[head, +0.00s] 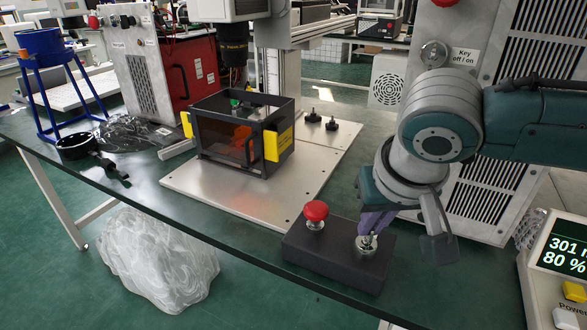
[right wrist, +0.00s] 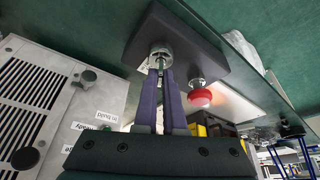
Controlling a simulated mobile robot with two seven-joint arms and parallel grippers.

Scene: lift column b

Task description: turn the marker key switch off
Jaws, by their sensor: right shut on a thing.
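A dark control box (head: 330,268) lies at the front edge of the table, with a round metal key switch (head: 367,250) on its top. My right gripper (head: 372,228) reaches down to it from the right, its purple fingers shut on the small key. In the right wrist view the two fingers (right wrist: 161,78) close on the key right at the switch's metal collar (right wrist: 160,54). The key is mostly hidden between the fingers, so its exact angle is hard to tell. My left gripper is not in view.
A red mushroom button (head: 316,211) stands on the same box, left of the key switch. A grey cabinet (head: 491,150) behind bears another key switch (head: 433,53) labelled "Key off / on". A dark-windowed enclosure (head: 236,140) sits on a metal plate further back.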

